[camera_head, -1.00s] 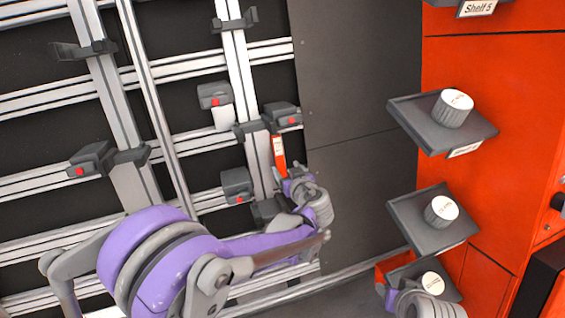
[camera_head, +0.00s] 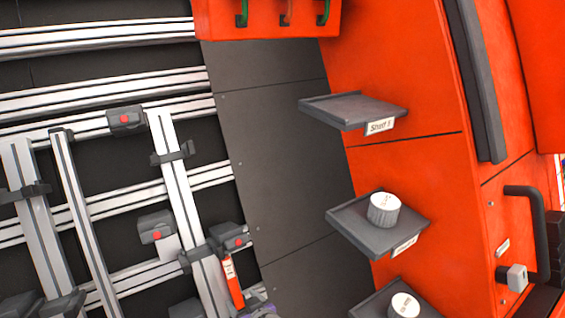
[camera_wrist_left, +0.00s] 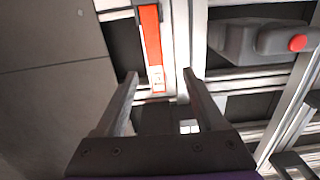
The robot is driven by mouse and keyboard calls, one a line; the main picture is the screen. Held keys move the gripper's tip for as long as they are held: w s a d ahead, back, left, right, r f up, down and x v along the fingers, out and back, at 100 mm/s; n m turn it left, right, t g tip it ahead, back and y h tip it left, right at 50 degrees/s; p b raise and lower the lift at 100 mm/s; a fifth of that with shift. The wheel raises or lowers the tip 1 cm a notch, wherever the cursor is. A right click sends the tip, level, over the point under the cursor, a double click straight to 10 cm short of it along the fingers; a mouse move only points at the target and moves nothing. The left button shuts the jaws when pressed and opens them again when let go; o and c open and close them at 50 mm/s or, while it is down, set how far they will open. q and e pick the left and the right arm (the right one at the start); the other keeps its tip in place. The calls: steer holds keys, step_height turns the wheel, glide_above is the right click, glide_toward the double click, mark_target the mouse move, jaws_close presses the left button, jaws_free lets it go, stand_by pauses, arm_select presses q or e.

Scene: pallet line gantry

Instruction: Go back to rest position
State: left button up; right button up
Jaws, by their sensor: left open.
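My left gripper (camera_wrist_left: 160,90) shows in the left wrist view with its two fingers spread and nothing between them. Beyond the fingertips an orange-red strip with a white label (camera_wrist_left: 152,45) stands upright against the metal rail frame. The same strip shows at the lower middle of the head view (camera_head: 232,282). In the head view only a sliver of purple arm shows at the bottom edge, below the strip, and the gripper itself cannot be made out there. My right gripper is not in either current view.
Metal rails (camera_head: 85,215) with dark clamps and red buttons (camera_head: 128,121) fill the left. A dark panel (camera_head: 285,170) lies between. A black handle (camera_head: 530,235) sticks out at right.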

arm_select(q)
steer(key=s+a+r+m+g+h+p, duration=0.2)
steer(key=s+a+r+m+g, duration=0.1)
steer(key=s+a, duration=0.55)
steer(key=s+d+r+m+g+h+p, duration=0.1)
steer(key=s+d+m+h+p, duration=0.1)
steer(key=s, duration=1.1)
steer(key=d+m+h, duration=0.1)
steer(key=h, duration=0.1)
steer(key=shift+s+d+m+h, duration=0.2)
steer(key=shift+m+h, duration=0.1)
steer(key=shift+h, duration=0.1)
